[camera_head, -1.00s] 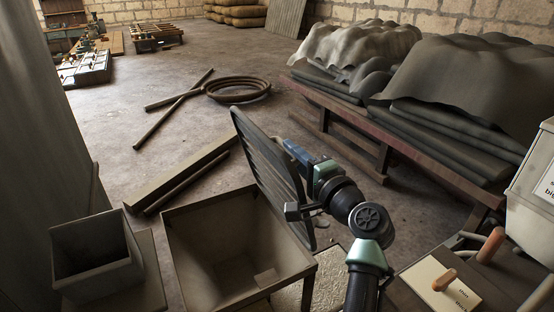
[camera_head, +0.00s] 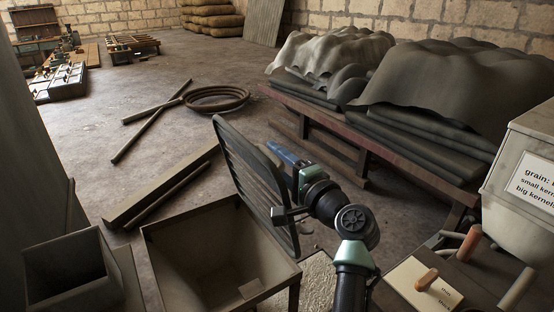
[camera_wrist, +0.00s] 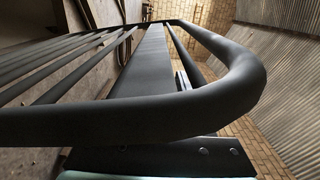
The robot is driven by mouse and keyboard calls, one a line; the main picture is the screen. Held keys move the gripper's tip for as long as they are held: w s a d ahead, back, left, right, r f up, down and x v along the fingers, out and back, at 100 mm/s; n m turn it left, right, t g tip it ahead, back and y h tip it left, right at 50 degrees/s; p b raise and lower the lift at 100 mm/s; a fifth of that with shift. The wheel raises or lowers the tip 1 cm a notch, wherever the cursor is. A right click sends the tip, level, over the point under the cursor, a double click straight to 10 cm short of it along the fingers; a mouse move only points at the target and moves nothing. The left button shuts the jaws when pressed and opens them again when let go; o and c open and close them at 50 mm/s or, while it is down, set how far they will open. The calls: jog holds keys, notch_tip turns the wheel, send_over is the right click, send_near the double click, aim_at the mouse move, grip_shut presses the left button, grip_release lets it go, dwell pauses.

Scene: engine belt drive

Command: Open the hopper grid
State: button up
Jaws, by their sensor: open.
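The hopper (camera_head: 165,250) is a square, open-topped metal bin at the bottom of the head view, its sloping inside exposed. The hopper grid (camera_head: 250,180), a dark slatted frame with rounded corners, stands steeply raised along the hopper's right side. In the wrist view the grid's thick frame bar (camera_wrist: 235,85) and slats fill the near view. My gripper (camera_head: 277,148) is open, on the right side of the grid and close to it. The grid partly hides it, and I cannot tell whether it touches.
A square box (camera_head: 60,275) stands left of the hopper. A grain box (camera_head: 520,190) and a panel with wooden handles (camera_head: 420,290) are at right. A covered bench (camera_head: 345,145) stands behind my arm. Beams and a coiled hose (camera_head: 217,99) lie on the floor.

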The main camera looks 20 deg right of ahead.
jog(key=s+d+b, duration=0.1)
jog(key=s+d, duration=0.1)
jog(key=s, duration=1)
jog(key=shift+s+d+b, duration=0.25)
jog(key=shift+s+b, duration=0.1)
jog(key=shift+b, duration=0.05)
